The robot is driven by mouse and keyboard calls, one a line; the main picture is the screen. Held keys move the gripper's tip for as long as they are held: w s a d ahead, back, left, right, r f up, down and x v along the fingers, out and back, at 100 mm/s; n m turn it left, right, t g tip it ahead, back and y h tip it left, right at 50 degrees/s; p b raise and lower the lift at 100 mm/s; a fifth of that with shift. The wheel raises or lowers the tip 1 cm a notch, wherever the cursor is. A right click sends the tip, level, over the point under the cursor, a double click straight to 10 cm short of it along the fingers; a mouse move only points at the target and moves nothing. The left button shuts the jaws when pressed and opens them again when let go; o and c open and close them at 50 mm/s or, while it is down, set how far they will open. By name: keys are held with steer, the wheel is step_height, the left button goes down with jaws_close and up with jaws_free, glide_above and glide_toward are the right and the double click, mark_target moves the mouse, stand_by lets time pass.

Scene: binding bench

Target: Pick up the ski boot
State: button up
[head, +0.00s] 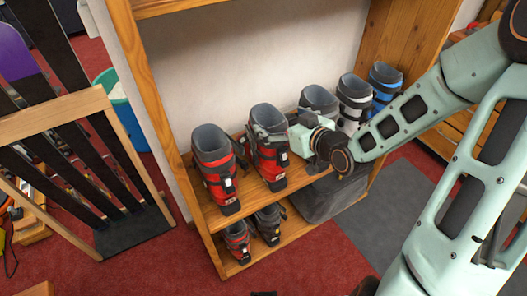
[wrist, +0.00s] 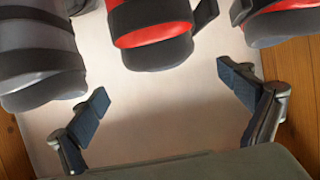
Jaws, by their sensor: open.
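Several ski boots stand in a row on the wooden shelf in the head view: a red and black boot (head: 214,168) at the left, a second red and black boot (head: 267,150), a grey boot (head: 318,99) partly hidden by my arm, a black and white boot (head: 353,98), and a blue boot (head: 384,88). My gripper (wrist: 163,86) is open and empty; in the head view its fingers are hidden. In the wrist view a red and dark boot (wrist: 150,28) lies beyond the gap between the fingertips, apart from them. A grey and black boot (wrist: 40,50) is at the left.
Another red and dark boot (wrist: 282,20) shows at the wrist view's upper right. A wooden ski rack (head: 50,113) stands left. Red carpet is clear in front.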

steer(key=x, duration=0.6)
steer(key=shift+w+a, duration=0.15)
steer(key=shift+a, duration=0.15)
steer(key=c, duration=2.1)
steer(key=shift+w+r, duration=0.1)
steer(key=shift+r, duration=0.1)
steer(key=shift+c, duration=0.4)
steer(key=shift+r, duration=0.15)
